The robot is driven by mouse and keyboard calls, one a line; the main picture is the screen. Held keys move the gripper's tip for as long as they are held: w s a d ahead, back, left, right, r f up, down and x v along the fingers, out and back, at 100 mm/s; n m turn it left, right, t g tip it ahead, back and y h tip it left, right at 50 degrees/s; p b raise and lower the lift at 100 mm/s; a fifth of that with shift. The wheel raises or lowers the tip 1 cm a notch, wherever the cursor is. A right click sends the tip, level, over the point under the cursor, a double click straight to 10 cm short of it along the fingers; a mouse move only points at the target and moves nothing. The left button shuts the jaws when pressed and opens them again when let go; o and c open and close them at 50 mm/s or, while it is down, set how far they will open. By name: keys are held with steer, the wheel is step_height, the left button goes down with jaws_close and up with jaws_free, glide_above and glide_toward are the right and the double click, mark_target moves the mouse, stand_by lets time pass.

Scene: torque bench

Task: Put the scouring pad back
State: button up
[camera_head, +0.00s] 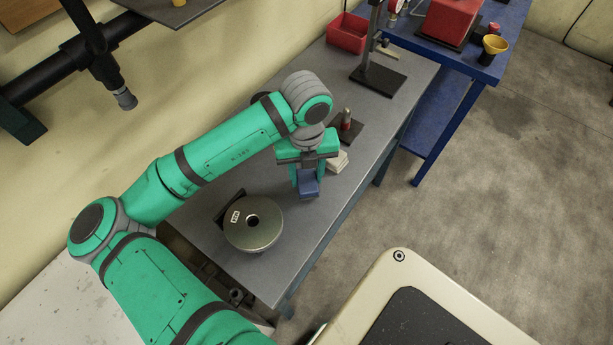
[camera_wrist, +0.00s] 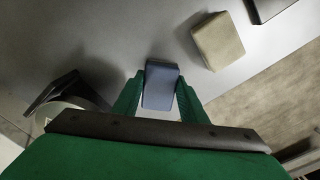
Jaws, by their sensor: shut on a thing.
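A blue block, which looks like the scouring pad (camera_head: 309,187), is between the fingers of my gripper (camera_head: 307,178). In the wrist view the blue pad (camera_wrist: 160,86) sits between both green fingertips (camera_wrist: 160,95), and the gripper is shut on it. It is over the grey bench (camera_head: 290,258); whether it touches the top I cannot tell. A beige block (camera_head: 338,161) lies just behind and right of my gripper; it also shows in the wrist view (camera_wrist: 217,41), apart from the pad.
A round metal disc (camera_head: 266,232) with a central hole is left and in front of my gripper. A dark plate with a small red-and-metal item (camera_head: 346,121) lies beyond the beige block. A stand (camera_head: 377,78) and a red bin (camera_head: 347,33) are at the far end. The bench's right front strip is clear.

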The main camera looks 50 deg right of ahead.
mark_target(307, 177)
steer(key=shift+a+f, duration=0.15)
steer(key=shift+f, duration=0.6)
steer(key=shift+s, duration=0.1)
steer(key=shift+f, duration=0.15)
steer(key=o, duration=1)
step_height(307, 177, up, 12)
steer(key=shift+r, duration=0.25)
